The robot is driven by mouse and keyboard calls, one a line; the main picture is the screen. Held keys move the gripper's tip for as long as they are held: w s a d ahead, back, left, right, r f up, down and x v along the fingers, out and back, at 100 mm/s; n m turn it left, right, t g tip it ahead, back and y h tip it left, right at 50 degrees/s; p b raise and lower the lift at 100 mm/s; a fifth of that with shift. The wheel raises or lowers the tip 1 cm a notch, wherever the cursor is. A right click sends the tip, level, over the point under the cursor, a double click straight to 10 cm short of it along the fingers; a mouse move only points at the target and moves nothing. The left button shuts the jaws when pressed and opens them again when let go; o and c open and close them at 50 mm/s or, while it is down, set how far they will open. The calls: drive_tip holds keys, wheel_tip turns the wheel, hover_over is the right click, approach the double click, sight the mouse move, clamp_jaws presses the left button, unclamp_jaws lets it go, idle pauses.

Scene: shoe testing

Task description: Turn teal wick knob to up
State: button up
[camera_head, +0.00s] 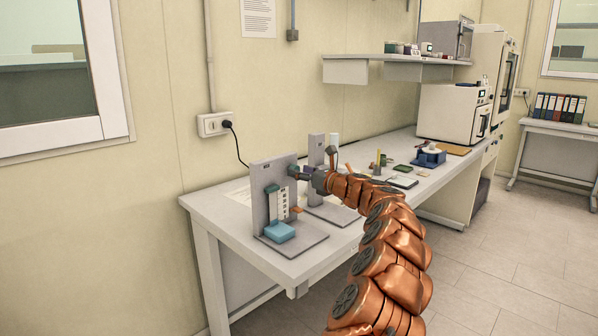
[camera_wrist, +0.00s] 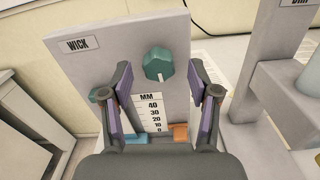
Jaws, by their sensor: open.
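The teal wick knob (camera_wrist: 158,64) is a faceted knob on the upper part of the upright grey panel (camera_wrist: 97,62) labelled WICK. A pale mark on its face points downward, slightly right. In the head view, the knob (camera_head: 292,170) shows at the panel's right side, close to my gripper (camera_head: 306,174). In the wrist view, my gripper (camera_wrist: 161,78) is open and empty. Its two fingers stand left and right of the knob, with clear space on both sides. I cannot tell how far the fingertips are from the panel.
Below the knob are a white MM scale (camera_wrist: 150,108), an orange block (camera_wrist: 181,132) and a teal block (camera_head: 279,231) on the stand's base. A second grey stand (camera_wrist: 270,75) is close on the right. Small items and a blue device (camera_head: 430,158) lie farther along the bench.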

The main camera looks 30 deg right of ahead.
drive_tip(key=shift+w+a, duration=0.2)
drive_tip(key=shift+w, duration=0.3)
drive_tip(key=c, duration=1.2)
